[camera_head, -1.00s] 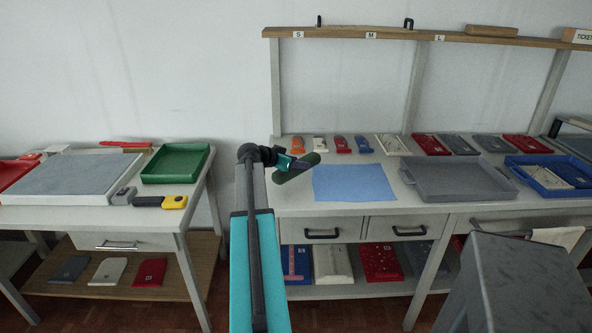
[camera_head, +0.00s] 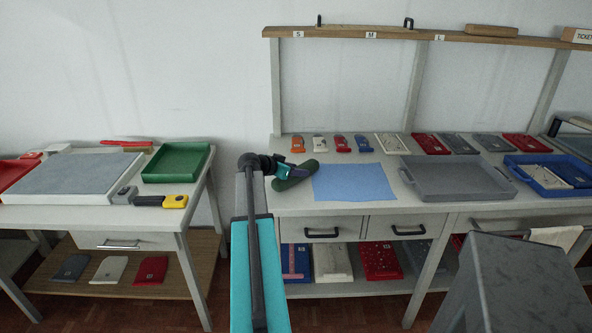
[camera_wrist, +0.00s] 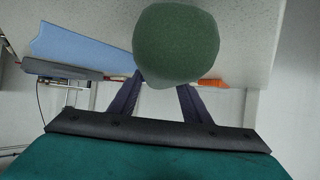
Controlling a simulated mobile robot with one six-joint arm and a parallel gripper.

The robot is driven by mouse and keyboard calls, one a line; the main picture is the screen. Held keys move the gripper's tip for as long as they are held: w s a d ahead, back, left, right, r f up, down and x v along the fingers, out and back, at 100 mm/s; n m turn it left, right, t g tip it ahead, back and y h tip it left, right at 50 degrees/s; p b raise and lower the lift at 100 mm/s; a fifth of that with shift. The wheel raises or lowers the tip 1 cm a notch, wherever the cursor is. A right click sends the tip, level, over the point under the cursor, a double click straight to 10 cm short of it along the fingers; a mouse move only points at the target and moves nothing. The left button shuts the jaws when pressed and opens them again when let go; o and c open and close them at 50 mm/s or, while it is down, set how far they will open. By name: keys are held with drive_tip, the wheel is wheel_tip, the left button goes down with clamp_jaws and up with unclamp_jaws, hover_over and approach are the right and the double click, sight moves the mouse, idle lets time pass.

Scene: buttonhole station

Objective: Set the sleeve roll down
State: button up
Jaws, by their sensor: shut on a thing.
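The sleeve roll (camera_head: 298,174) is a dark green padded roll with rounded ends. My gripper (camera_head: 283,170) is shut on it at the left end of the right-hand table, just left of the blue cloth (camera_head: 354,182). In the wrist view the roll's rounded end (camera_wrist: 176,45) fills the space beyond my two dark fingers (camera_wrist: 160,98). The roll is low over the table top or touching it; I cannot tell which. The fingertips are partly hidden behind the roll.
A grey tray (camera_head: 456,181) lies right of the cloth, with a blue tray (camera_head: 513,174) beyond it. Small orange, white, red and blue items line the back. A green tray (camera_head: 176,148) stands on the left table. A gap separates the two tables.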

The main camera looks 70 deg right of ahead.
sight(276, 180)
drive_tip(key=shift+f+b, duration=0.25)
drive_tip(key=shift+b, duration=0.15)
drive_tip(key=o, duration=1.2)
drive_tip(key=shift+r, duration=0.2)
drive_tip(key=shift+r+p, duration=0.1)
drive_tip(key=shift+p, duration=0.3)
drive_tip(key=b+v, duration=0.2)
drive_tip(key=v, duration=0.8)
drive_tip(key=shift+a, duration=0.35)
drive_tip(key=shift+w+a+r, duration=0.3)
drive_tip(key=shift+a+r, duration=0.15)
drive_tip(key=shift+a, duration=0.05)
drive_tip(key=shift+o, duration=0.6)
